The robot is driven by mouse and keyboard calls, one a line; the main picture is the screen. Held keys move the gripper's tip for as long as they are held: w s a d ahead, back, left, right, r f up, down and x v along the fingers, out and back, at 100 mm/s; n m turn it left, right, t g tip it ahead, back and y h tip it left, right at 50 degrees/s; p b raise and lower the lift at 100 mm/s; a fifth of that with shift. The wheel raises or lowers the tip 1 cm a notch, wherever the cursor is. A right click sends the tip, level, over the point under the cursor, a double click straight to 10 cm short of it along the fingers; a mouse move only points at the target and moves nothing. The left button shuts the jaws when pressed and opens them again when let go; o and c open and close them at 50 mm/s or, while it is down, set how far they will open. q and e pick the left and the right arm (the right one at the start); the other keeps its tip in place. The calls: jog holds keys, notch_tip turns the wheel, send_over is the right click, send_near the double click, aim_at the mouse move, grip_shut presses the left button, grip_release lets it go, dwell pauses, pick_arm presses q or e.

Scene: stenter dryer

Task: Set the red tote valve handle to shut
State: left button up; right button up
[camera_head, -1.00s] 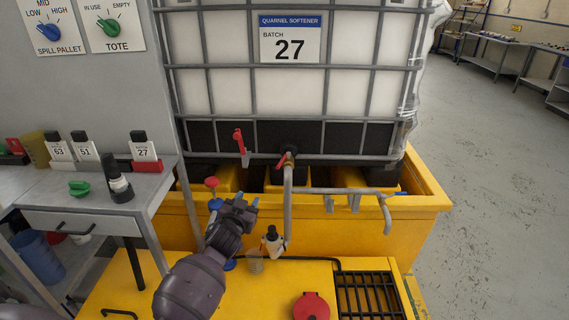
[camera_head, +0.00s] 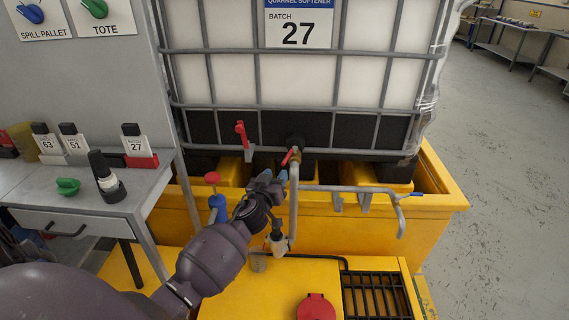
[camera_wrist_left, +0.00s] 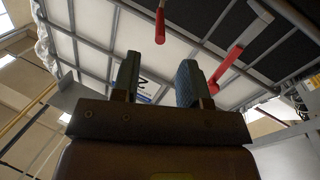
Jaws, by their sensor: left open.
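My right gripper is not in view.
Another red lever (camera_head: 241,134) hangs on a grey bracket left of the valve. A red knob (camera_head: 212,177) and a bottle (camera_head: 278,241) are near my arm. The yellow spill pallet (camera_head: 340,235) stands below.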

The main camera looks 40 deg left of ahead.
aim_at(284, 161)
pick_arm(q)
jog(key=x, duration=0.7)
jog(key=shift+w+b, duration=0.25)
jog(key=shift+b, duration=0.15)
grip_shut()
